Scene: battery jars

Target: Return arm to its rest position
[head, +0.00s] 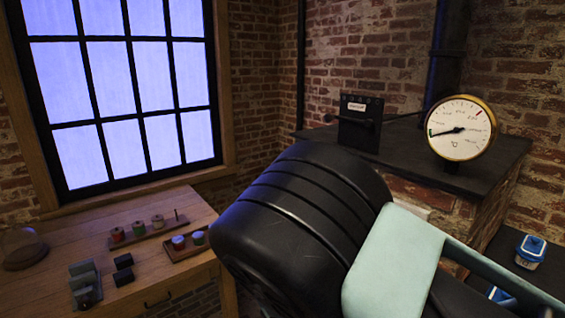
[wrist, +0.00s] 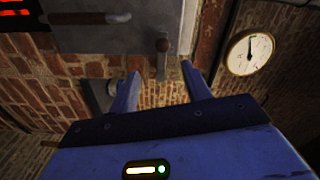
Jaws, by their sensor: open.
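My gripper (wrist: 157,80) shows in the wrist view with its two blue fingers apart and nothing between them. It points toward a brick wall and a grey metal panel (wrist: 100,38) with a handle and a small lever. In the head view my arm's large black and pale green links fill the lower middle, and the gripper itself cannot be seen there.
A round gauge (head: 461,128) and a black box (head: 360,122) stand on a dark-topped brick block. A blue-lidded jar (head: 531,252) stands at right.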

